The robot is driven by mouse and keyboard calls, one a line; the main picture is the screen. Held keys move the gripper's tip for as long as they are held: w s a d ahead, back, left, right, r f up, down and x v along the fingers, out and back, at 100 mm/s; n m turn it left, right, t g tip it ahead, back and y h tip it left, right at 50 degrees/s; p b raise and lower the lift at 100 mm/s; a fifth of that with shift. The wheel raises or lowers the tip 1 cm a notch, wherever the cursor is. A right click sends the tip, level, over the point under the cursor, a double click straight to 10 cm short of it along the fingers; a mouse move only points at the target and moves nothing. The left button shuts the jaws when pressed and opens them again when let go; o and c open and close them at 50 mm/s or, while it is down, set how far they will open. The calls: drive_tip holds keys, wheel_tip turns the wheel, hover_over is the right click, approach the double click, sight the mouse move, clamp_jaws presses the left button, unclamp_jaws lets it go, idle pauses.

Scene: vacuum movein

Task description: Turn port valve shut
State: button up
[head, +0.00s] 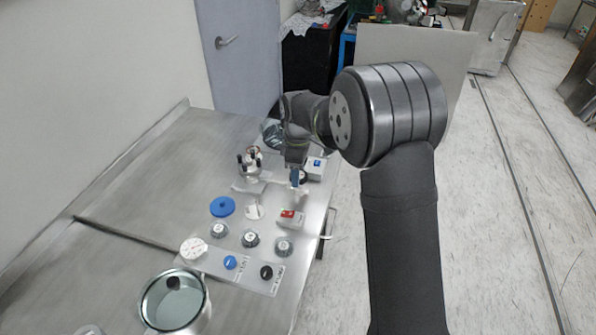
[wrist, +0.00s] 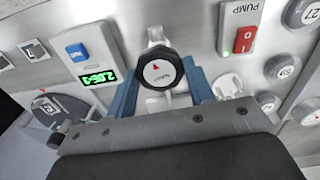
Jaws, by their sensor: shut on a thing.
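The valve has a round black knob (wrist: 160,72) with a white face and a small red triangle mark near the top of that face in the wrist view. It sits on a pale fitting on the steel bench. My gripper (wrist: 159,84) has its two blue fingers on either side of the knob and is shut on it. In the head view my gripper (head: 297,177) is low over the bench's right part, and the knob is mostly hidden there. Any lettering on the knob is too small to read.
A pump switch box with a red rocker (wrist: 243,38) and a green light stands beside the valve. A gauge box with a green display (wrist: 99,79) is on the other side. Several round capped jars (head: 250,240), a blue disc (head: 222,206) and a metal pot (head: 175,300) stand nearer. The bench's left is clear.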

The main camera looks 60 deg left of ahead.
drive_tip(key=m, duration=0.5)
drive_tip(key=shift+m, duration=0.3)
drive_tip(key=m, duration=0.5)
drive_tip(key=shift+w+m, duration=0.1)
drive_tip(key=shift+m, duration=0.2)
drive_tip(key=m, duration=0.5)
drive_tip(key=shift+m, duration=2.4)
drive_tip(key=o, duration=1)
drive_tip(key=shift+c, duration=0.2)
drive_tip(key=shift+r, duration=0.1)
wheel_tip(320, 180, up, 17)
drive_tip(key=shift+r, duration=0.15)
